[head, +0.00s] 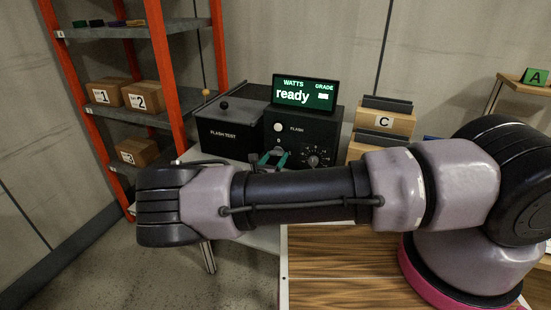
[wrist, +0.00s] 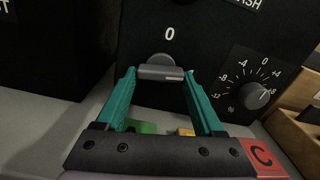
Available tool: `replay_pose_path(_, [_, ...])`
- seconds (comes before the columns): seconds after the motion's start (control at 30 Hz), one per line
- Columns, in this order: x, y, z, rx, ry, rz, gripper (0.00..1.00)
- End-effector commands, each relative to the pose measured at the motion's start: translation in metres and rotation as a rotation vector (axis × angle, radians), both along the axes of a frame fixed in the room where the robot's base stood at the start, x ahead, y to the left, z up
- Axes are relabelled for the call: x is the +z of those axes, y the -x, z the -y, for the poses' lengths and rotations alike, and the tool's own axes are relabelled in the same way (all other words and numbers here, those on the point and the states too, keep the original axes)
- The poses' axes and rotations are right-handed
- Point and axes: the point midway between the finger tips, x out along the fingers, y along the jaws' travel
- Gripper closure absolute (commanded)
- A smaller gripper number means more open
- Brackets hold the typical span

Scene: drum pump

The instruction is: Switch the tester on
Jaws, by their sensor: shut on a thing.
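The tester (head: 250,130) is a black box marked FLASH TEST, with a control panel on its right half. Its display (head: 305,94) is lit green and reads "ready" under WATTS, with a GRADE field. A grey switch knob (wrist: 164,60) sits on the front panel below a "0" mark. My gripper (head: 272,156) is at the lower front of the panel. In the wrist view, the teal fingers of my gripper (wrist: 161,75) are shut on the knob's grey bar, which lies about level. My arm hides the tester's lower front in the head view.
A dial (wrist: 255,92) with numbers is right of the switch. A white round FLASH button (head: 278,127) is above it. An orange-framed shelf (head: 175,80) with boxes stands left.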

Motion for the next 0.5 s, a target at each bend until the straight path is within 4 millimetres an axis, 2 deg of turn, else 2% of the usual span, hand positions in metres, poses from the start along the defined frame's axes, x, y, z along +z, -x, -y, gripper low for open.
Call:
replay_pose_path(0.2, [-0.0003, -0.0002, -0.0013, 0.0, -0.154, 0.055, 0.86])
replay_pose_path(0.5, [-0.0003, 0.0, -0.0015, 0.001, -0.171, 0.061, 0.86])
